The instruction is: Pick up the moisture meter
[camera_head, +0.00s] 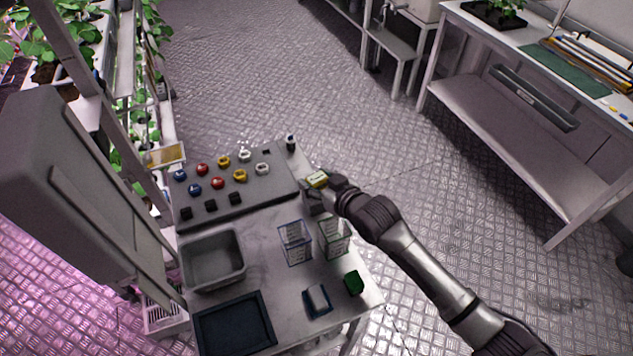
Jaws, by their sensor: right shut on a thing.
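My right gripper (319,190) is at the right edge of the small work table (262,222), beside the grey board. It is shut on a small yellow-green thing with a pale face (317,179), which looks like the moisture meter. The gripper hides part of it, and I cannot tell whether it still touches the table. My left gripper is not in view.
A grey board (260,185) holds several coloured knobs and black blocks. A grey bin (212,262), dark tray (234,325), two clear containers (294,243) (333,240) and a green block (353,283) stand nearer. Plant racks are left; a bench (500,140) is right. Floor between is clear.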

